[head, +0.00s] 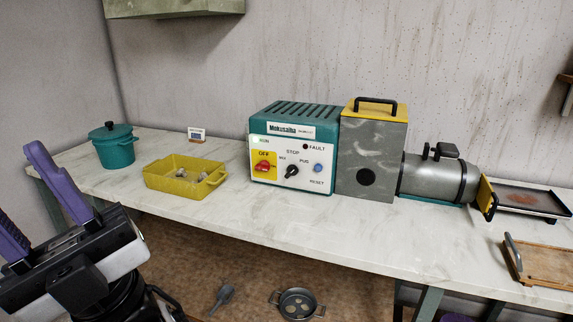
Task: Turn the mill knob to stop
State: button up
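The teal control box (293,145) with a white front panel stands on the bench. A black selector knob (291,170) sits mid-panel, below the word STOP, with "Mill" at its upper left and "PUG" at its upper right. The knob is too small to tell for sure which word it points at. A red knob (263,167) sits on a yellow plate marked OFF to its left. My gripper (26,182), with purple fingers, is at the lower left, in front of the bench. Its fingers are apart and nothing shows between them. It is far from the panel.
A grey block with a yellow top (373,150) and a grey cylinder (432,177) stand right of the box. A yellow tray (160,182) and a teal pot (113,146) are left. Bare bench (240,208) lies before the panel. A pan (297,304) lies on the floor.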

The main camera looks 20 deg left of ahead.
aim_at(292, 170)
jog(key=i+j+z, duration=0.25)
jog(key=i, duration=0.2)
jog(key=i+j+z, duration=0.2)
jog(key=i, duration=0.25)
jog(key=j, duration=0.1)
